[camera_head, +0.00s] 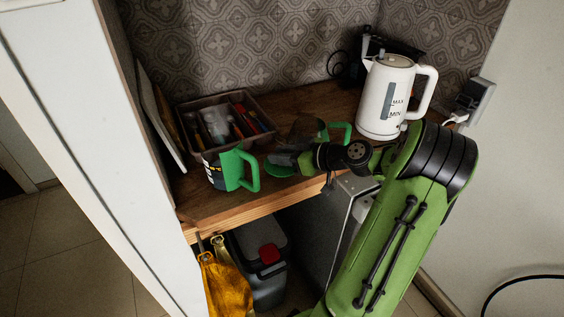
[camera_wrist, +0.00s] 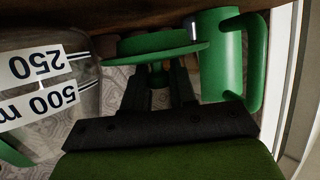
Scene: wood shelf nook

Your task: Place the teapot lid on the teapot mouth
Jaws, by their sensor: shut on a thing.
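My gripper (camera_head: 296,161) is shut on the green teapot lid (camera_head: 280,170). In the wrist view the round green lid (camera_wrist: 150,47) lies across the fingertips (camera_wrist: 160,78), with its knob between them. The glass teapot (camera_head: 303,129) with a green handle (camera_head: 341,131) stands behind my gripper, partly hidden by it. In the wrist view its clear wall, with 250 and 500 marks, fills the left side (camera_wrist: 50,112). The lid is beside the teapot, apart from its mouth, low over the shelf; whether it touches the wood I cannot tell.
A green-handled mug (camera_head: 228,170) stands left of my gripper, close to the lid, and also shows in the wrist view (camera_wrist: 220,60). A tray (camera_head: 187,111) of utensils is at back left. A white kettle (camera_head: 386,97) is at right. The wooden shelf (camera_head: 200,205) is bare at front left.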

